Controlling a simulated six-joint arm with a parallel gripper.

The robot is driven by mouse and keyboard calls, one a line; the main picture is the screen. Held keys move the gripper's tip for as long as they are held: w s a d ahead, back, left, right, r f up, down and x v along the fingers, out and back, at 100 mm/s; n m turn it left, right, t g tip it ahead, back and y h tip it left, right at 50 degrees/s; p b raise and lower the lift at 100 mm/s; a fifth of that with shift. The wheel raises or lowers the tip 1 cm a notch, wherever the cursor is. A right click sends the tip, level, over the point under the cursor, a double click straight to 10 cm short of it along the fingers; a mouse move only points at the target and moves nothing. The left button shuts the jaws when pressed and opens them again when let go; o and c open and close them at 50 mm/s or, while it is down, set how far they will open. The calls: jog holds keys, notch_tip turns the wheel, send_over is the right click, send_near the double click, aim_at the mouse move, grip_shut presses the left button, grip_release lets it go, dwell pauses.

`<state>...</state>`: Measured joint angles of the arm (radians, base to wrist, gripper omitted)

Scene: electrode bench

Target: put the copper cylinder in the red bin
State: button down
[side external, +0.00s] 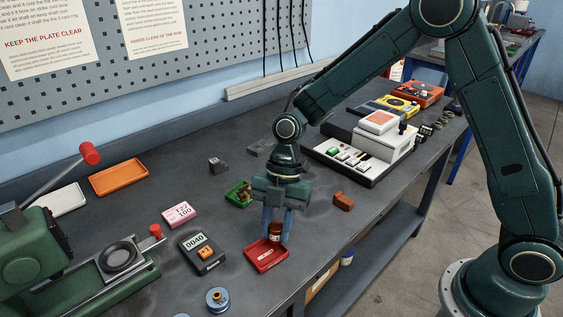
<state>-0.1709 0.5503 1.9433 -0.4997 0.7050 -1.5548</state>
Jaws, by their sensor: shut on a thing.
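My gripper (276,226) points down near the middle of the bench, its two blue fingers on either side of the copper cylinder (276,231). It is shut on the cylinder, a small upright reddish-brown piece. The red bin (264,258) is a shallow tray directly below and slightly left in the picture. The cylinder's lower end overlaps the bin's back right part in this view. I cannot tell whether it touches the bin floor or hangs just above it.
A green tray (238,193) with brass-coloured pieces stands just behind left. A dark meter (202,253) and a pink timer (179,214) lie left. A brown block (343,201) and a white machine (370,147) are right. A blue spool (217,300) is at the front. A green press (100,280) fills the left.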

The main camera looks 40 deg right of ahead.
jog(key=shift+f, duration=0.45)
jog(key=c, duration=1.1)
grip_release()
jog(key=shift+f, duration=0.1)
jog(key=shift+r, duration=0.6)
jog(key=v, duration=1.2)
